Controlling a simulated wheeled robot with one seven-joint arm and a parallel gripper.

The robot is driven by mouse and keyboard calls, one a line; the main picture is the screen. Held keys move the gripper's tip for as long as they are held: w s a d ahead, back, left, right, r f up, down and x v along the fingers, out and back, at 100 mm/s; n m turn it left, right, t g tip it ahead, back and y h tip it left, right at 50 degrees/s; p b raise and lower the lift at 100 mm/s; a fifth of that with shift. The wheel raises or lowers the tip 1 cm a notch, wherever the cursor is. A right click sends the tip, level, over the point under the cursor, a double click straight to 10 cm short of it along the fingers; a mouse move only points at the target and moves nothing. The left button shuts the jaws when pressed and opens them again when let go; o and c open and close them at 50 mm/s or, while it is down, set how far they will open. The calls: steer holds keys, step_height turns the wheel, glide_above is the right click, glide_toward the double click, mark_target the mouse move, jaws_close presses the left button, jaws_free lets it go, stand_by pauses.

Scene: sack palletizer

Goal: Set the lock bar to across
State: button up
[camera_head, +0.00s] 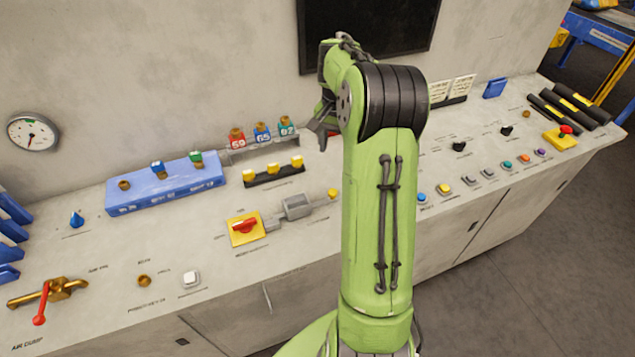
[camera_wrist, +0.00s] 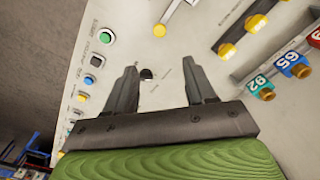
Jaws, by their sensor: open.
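No part carries a lock bar label that I can read. A grey bar in a block (camera_head: 298,206) with a yellow end knob (camera_head: 333,193) lies beside a red switch on a yellow plate (camera_head: 246,228); it may be the lock bar. In the wrist view the yellow knob (camera_wrist: 160,31) shows at the top, beyond my fingertips. My gripper (camera_wrist: 160,65) is open and empty above the panel, with a small dark knob (camera_wrist: 147,74) seen between its fingers. In the head view my gripper (camera_head: 322,125) is partly hidden behind my arm.
Numbered tags (camera_head: 261,132) and a black strip with yellow knobs (camera_head: 273,172) stand behind the grey bar. A blue block (camera_head: 166,185) is to the left. A row of push buttons (camera_head: 467,180) lies at the right. My arm hides the panel's middle.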

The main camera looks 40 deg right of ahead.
mark_target(333, 191)
step_height(333, 191, down, 16)
steer(key=shift+a+r+b, duration=0.15)
steer(key=shift+r+b, duration=0.05)
steer(key=shift+b, duration=0.6)
jaws_close()
